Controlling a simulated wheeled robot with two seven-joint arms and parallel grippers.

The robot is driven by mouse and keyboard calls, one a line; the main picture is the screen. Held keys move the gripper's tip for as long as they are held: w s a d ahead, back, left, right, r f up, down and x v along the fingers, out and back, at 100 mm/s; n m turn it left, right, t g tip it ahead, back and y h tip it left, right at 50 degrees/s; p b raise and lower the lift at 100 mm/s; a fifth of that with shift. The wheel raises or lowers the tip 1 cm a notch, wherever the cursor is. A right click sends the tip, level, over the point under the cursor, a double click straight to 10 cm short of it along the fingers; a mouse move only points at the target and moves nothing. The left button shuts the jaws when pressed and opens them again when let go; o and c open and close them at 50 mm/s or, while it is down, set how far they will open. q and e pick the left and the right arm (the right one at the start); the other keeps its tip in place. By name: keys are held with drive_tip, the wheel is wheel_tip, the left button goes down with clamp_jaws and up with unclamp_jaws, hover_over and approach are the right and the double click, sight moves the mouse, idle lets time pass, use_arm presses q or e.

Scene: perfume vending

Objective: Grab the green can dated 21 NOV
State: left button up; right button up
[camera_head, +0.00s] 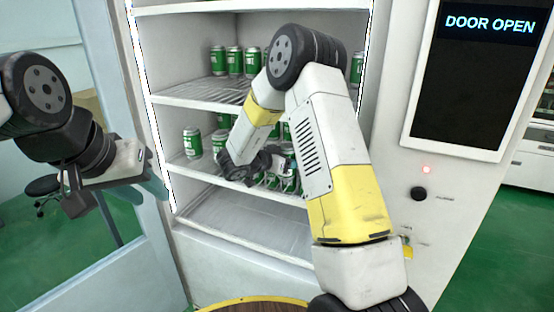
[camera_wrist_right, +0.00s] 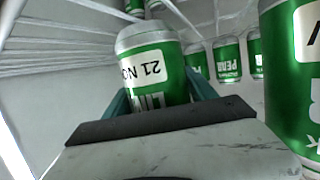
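My right gripper (camera_wrist_right: 158,95) has its teal fingers against both sides of a green can (camera_wrist_right: 154,65) with a silver rim. In the head view my right arm reaches into the open cabinet, and the right gripper (camera_head: 262,168) is at the middle shelf, partly hidden by the arm. My left gripper (camera_head: 142,190) is outside the cabinet at the left, empty, with its teal fingers apart.
More green cans stand beside the held one (camera_wrist_right: 300,75) and behind it (camera_wrist_right: 228,58). Others stand on the upper shelf (camera_head: 234,60) and middle shelf (camera_head: 192,142). The bottom shelf (camera_head: 240,218) is bare. The glass door (camera_head: 100,235) is open at left. A screen (camera_head: 480,75) reads "DOOR OPEN".

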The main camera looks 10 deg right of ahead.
clamp_jaws()
drive_tip(key=shift+r, duration=0.1)
